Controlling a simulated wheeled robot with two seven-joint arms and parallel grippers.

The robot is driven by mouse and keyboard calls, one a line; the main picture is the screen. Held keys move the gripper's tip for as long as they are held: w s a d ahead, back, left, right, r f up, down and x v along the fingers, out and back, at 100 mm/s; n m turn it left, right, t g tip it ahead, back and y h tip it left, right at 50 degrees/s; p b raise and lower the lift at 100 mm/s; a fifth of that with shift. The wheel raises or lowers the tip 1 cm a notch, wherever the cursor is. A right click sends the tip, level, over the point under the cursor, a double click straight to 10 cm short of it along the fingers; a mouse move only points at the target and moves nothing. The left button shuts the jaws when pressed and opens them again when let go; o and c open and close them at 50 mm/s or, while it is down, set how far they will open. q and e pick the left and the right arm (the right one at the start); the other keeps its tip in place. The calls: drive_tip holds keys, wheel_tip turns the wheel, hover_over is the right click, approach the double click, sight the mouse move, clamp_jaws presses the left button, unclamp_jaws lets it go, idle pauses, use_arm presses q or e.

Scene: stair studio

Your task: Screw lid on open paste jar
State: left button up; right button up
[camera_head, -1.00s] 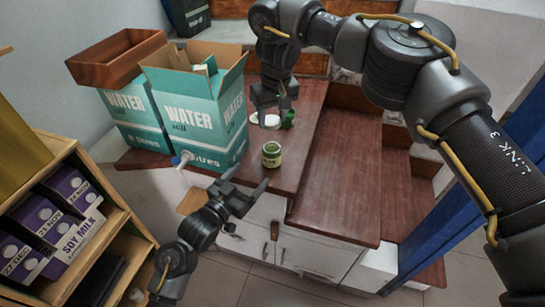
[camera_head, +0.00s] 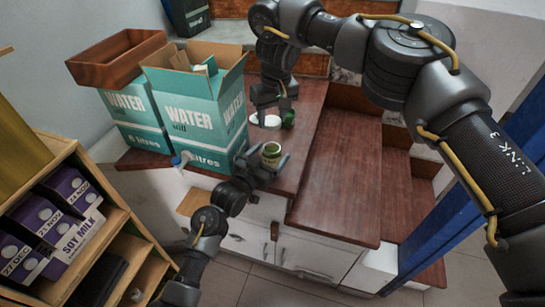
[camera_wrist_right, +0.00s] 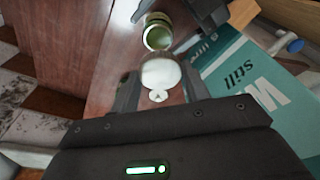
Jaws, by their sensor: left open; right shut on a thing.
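The open paste jar (camera_head: 271,149), green inside with a pale label, stands upright on the brown wooden top; its open mouth also shows in the right wrist view (camera_wrist_right: 158,36). My left gripper (camera_head: 268,164) is open, with its fingers on either side of the jar; whether they touch it is unclear. My right gripper (camera_head: 271,110) points down behind the jar, shut on the white lid (camera_head: 271,121). In the right wrist view, the lid (camera_wrist_right: 161,72) sits between the fingers, apart from the jar mouth.
A small dark green object (camera_head: 288,117) and another white item (camera_head: 252,119) are beside the lid. Teal water boxes (camera_head: 197,115) stand close on the left, with a blue-capped tap at the front. Brown steps (camera_head: 345,185) descend on the right. A wooden shelf (camera_head: 110,235) holds soy milk cartons.

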use_arm(q)
drive_tip(key=shift+w+d, duration=0.25)
drive_tip(key=shift+w, duration=0.15)
drive_tip(key=c, duration=1.5)
use_arm(e)
drive_tip(key=shift+f, duration=2.45)
drive_tip(key=shift+f, duration=0.15)
drive_tip(key=shift+f, duration=0.75)
drive_tip(key=shift+f, duration=0.55)
